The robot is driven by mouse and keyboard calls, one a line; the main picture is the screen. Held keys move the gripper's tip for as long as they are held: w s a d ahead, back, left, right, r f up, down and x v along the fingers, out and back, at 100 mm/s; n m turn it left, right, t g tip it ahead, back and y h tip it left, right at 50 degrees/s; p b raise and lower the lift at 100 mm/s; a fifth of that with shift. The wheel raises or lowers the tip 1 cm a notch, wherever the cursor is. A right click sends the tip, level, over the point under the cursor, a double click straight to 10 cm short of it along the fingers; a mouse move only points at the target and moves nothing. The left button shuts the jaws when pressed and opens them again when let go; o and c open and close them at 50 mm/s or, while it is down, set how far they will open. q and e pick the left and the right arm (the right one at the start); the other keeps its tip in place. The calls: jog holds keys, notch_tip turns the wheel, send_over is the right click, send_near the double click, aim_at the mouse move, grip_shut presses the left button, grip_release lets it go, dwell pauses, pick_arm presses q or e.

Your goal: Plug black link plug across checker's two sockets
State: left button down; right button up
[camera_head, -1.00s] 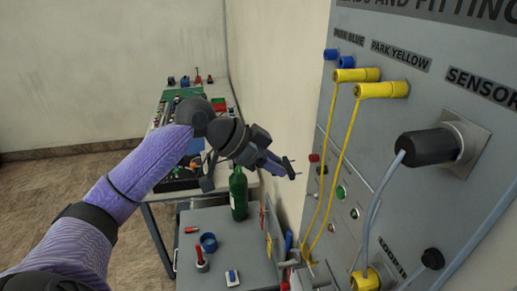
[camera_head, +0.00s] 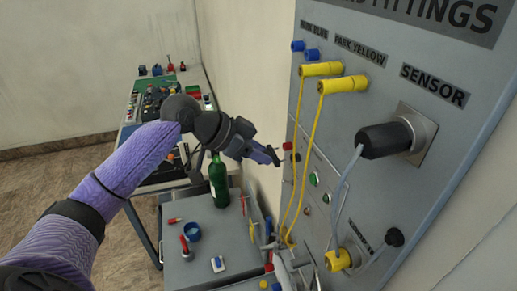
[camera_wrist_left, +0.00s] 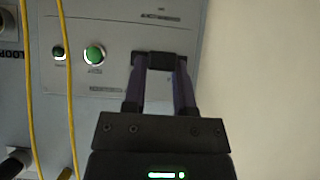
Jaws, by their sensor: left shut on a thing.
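My left gripper (camera_head: 270,155) is in front of the grey wall panel's left edge, above the trolley. In the left wrist view its fingers (camera_wrist_left: 160,65) are shut on a small black piece, the black link plug (camera_wrist_left: 161,61), held across the fingertips. In that view the plug overlaps the panel's right part, right of a green button (camera_wrist_left: 95,54); I cannot tell whether it touches the panel. The checker's two sockets cannot be made out; the gripper and plug may hide them.
Two yellow leads (camera_head: 297,150) hang down the panel close to the gripper. A black sensor connector (camera_head: 384,140) sticks out at the right. A green bottle (camera_head: 219,182) and a blue ring (camera_head: 192,232) stand on the grey trolley (camera_head: 205,275). A cluttered bench (camera_head: 130,130) is behind.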

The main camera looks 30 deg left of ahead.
dwell(0.4)
pick_arm(q)
jog(key=shift+p, duration=0.3)
dwell(0.3)
jog(key=shift+w+d+p, duration=0.8)
jog(key=shift+w+p, duration=0.15)
jog(key=shift+w, duration=0.1)
dwell(0.7)
jog(key=shift+c, duration=1.7)
grip_release()
jog(key=shift+d, duration=0.1)
